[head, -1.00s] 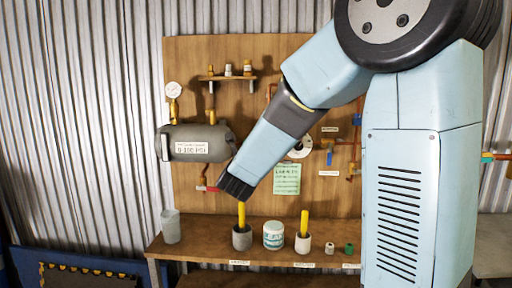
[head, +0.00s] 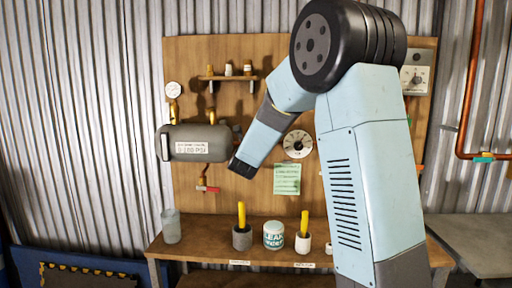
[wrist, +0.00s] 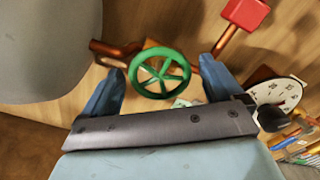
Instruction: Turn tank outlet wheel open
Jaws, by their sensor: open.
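The green five-spoked wheel (wrist: 160,74) is on a copper pipe (wrist: 118,50) in the wrist view. My gripper (wrist: 163,66) has its two blue fingers apart, one at either side of the wheel as seen from the wrist; I cannot tell how far they are from it in depth. In the head view my gripper (head: 243,167) is at the right end of the grey tank (head: 198,146), which also fills the upper left of the wrist view (wrist: 45,45). The wheel is hidden behind my arm in the head view.
A round dial (head: 298,144) and green note (head: 287,180) are right of my gripper. The bench (head: 200,245) below holds cups, yellow sticks and a tub.

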